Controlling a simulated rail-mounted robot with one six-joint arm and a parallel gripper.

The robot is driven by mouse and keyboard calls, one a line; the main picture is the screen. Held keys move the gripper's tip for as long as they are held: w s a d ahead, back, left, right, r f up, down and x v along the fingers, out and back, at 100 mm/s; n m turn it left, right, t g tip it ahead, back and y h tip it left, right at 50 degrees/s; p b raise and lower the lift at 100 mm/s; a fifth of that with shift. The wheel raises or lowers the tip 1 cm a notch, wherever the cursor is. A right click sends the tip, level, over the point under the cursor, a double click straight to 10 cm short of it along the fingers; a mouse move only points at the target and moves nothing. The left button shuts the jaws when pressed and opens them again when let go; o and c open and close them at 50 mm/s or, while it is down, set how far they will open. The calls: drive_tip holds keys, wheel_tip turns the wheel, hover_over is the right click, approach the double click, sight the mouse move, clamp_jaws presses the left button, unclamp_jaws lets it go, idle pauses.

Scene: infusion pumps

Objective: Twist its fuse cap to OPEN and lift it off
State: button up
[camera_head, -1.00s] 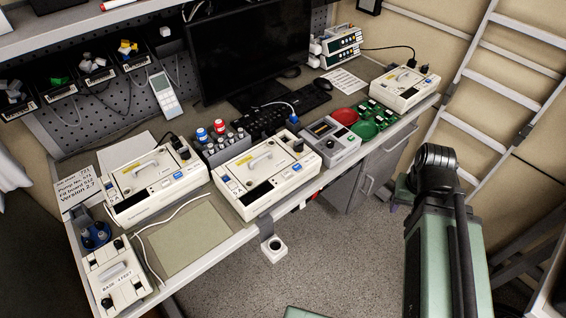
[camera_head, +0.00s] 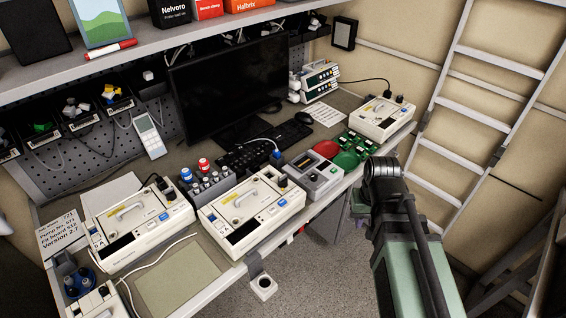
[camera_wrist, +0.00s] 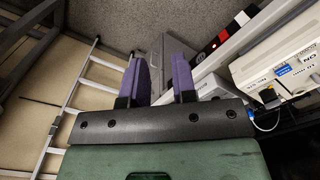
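Several white infusion pumps stand on the bench: a left pump (camera_head: 137,224), a middle pump (camera_head: 251,214) and a far right pump (camera_head: 384,119). The middle pump has a pale handle on top and a dark round cap (camera_head: 283,183) at its back right corner. The left pump has dark caps (camera_head: 169,192) at its right end. Labels are too small to tell which cap is the fuse cap. My gripper (camera_wrist: 160,76) shows two purple fingers, apart and empty, away from the pumps. A white pump (camera_wrist: 285,72) shows at the right of the wrist view.
A ladder (camera_head: 480,105) leans at right.

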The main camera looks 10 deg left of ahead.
drive_tip(key=w+a+r+p, duration=0.25)
drive_tip(key=w+a, duration=0.75)
drive_tip(key=a, duration=0.6)
drive_tip(key=r+m, duration=0.1)
drive_tip(key=m, duration=0.8)
hover_over(283, 176)
drive_tip(key=shift+r, duration=0.15)
wheel_tip(283, 176, down, 8)
drive_tip(key=b, duration=0.7)
drive_tip(key=shift+r+b, duration=0.1)
drive_tip(key=shift+b, duration=0.2)
drive_tip(key=shift+r, duration=0.1)
clamp_jaws()
